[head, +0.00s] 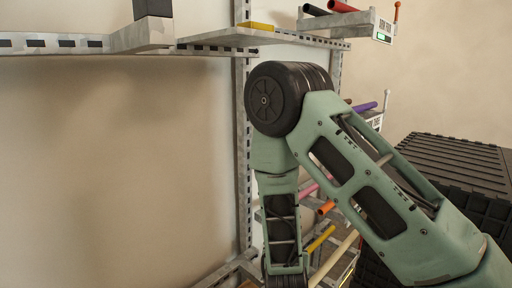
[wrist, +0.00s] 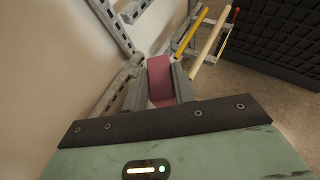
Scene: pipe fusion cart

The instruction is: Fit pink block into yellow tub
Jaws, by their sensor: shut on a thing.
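My gripper (wrist: 160,80) is shut on the pink block (wrist: 159,72) in the wrist view, with a grey finger on each side of it. In the head view my arm reaches down past the bottom edge, so the gripper and the block are out of sight there. A small yellow thing (head: 257,27) lies on the upper grey shelf in the head view; I cannot tell whether it is the yellow tub. No tub shows clearly in the wrist view.
A slotted grey upright (head: 243,150) stands against the wall. A yellow bar (wrist: 194,32) and a cream bar (wrist: 208,44) slope beyond the gripper. A black ribbed case (head: 450,165) stands right of my arm. A dark block (head: 153,8) sits on the upper left ledge.

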